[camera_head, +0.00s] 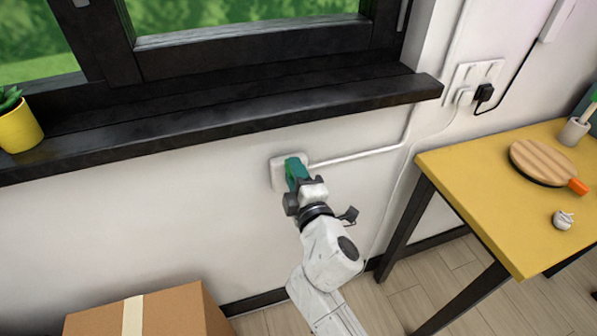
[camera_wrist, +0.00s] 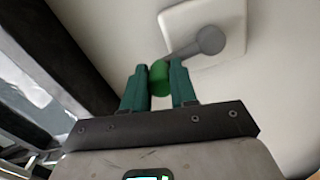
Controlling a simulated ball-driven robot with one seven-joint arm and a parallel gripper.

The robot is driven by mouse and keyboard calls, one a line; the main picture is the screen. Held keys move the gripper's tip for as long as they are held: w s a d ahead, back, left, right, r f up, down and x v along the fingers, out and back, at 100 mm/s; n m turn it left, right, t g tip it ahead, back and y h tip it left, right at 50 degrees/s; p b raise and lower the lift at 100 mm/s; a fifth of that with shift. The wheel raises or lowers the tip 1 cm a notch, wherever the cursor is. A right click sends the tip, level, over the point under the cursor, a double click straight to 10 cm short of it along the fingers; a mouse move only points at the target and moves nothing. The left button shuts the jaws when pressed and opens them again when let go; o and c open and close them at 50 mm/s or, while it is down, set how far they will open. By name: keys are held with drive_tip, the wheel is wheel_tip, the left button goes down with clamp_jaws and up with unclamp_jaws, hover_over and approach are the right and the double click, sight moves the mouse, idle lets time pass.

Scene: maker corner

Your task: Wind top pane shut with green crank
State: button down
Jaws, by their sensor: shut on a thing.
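The green crank knob (camera_wrist: 159,78) sits between the two green fingers of my gripper (camera_wrist: 158,82) in the wrist view, and the fingers are shut on it. A grey crank arm (camera_wrist: 185,51) runs from the knob to a round grey hub on a white wall plate (camera_wrist: 232,12). In the head view my gripper (camera_head: 294,172) is at the wall plate (camera_head: 277,175) below the window sill; it hides most of the crank. The dark-framed window (camera_head: 245,45) shows only its lower part, so the top pane is out of view.
A black sill (camera_head: 230,118) juts out above my gripper, with a yellow plant pot (camera_head: 19,129) at its left end. A cardboard box (camera_head: 180,312) stands on the floor at lower left. A yellow table (camera_head: 490,190) stands at right.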

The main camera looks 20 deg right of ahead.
drive_tip(key=shift+a, duration=0.2)
drive_tip(key=c, duration=0.9)
unclamp_jaws()
drive_tip(key=shift+s+a+b, duration=0.1)
drive_tip(key=shift+s+b, duration=0.4)
drive_tip(key=shift+s, duration=4.9)
